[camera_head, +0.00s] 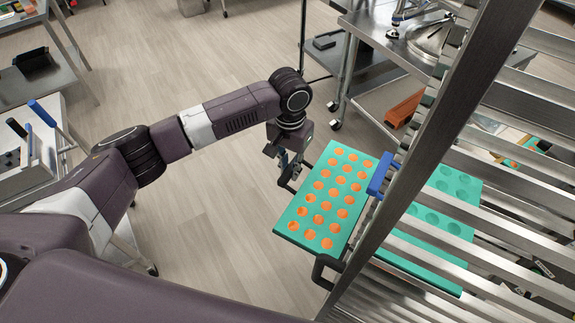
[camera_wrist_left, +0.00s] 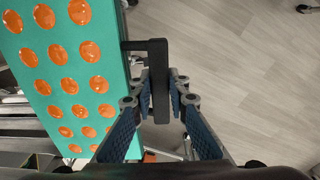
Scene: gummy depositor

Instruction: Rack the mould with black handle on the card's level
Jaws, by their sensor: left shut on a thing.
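The teal mould (camera_head: 322,200) has rows of orange-filled cavities and lies roughly level in front of the rack, its right side close to the rack's post. In the left wrist view the mould (camera_wrist_left: 75,70) fills the upper left. My left gripper (camera_head: 289,172) is shut on its black handle (camera_wrist_left: 158,65), on the mould's long left edge; the fingers (camera_wrist_left: 160,98) sit either side of the bar. The steel rack (camera_head: 440,135) has many slanted-looking rails at right. I cannot make out a card. My right gripper is not in view.
A teal mould (camera_head: 445,190) with unfilled-looking cavities sits inside the rack. A blue handle (camera_head: 380,177) and another black handle (camera_head: 324,273) stick out at the rack front; their moulds are unclear. A steel table (camera_head: 375,35) stands behind.

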